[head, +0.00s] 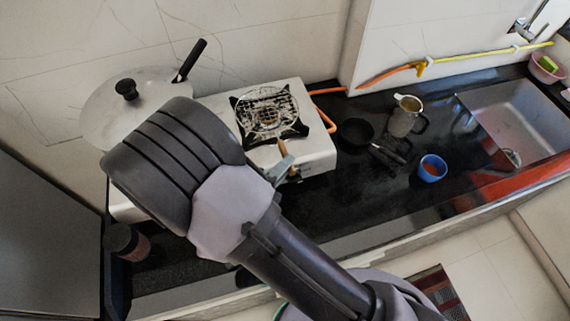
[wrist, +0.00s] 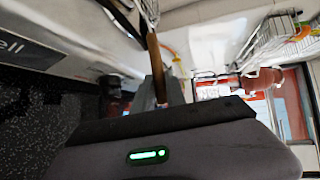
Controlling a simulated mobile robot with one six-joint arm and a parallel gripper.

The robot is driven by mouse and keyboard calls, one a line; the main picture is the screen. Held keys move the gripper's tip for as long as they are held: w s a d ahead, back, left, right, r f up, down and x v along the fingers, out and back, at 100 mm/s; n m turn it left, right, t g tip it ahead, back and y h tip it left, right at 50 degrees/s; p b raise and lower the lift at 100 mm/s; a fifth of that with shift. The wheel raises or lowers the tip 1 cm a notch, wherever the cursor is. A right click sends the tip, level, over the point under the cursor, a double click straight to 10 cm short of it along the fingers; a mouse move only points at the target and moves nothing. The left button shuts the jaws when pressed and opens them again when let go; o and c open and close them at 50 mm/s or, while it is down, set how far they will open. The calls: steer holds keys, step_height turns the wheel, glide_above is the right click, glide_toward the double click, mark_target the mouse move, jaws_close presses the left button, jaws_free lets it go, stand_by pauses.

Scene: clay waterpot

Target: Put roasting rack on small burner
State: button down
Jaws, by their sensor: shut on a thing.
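The roasting rack (head: 270,101) is a round wire grid with a wooden handle, and it shows over the right burner (head: 246,127) of the white stove in the head view. I cannot tell whether it rests on the burner or hangs just above it. My gripper (head: 283,168) is at the front edge of the stove, shut on the wooden handle. In the wrist view the brown handle (wrist: 155,67) runs up from between my jaws. My arm hides the middle and front left of the stove (head: 313,148) in the head view.
A large pan with a domed lid (head: 108,105) stands on the stove's left. Right of the stove are a small black pan (head: 357,131), a metal jug (head: 406,115), a blue cup (head: 432,168) and the sink (head: 515,115). A dark jar (head: 126,241) stands front left.

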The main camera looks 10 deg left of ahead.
steer(key=c, duration=1.3)
jaws_free()
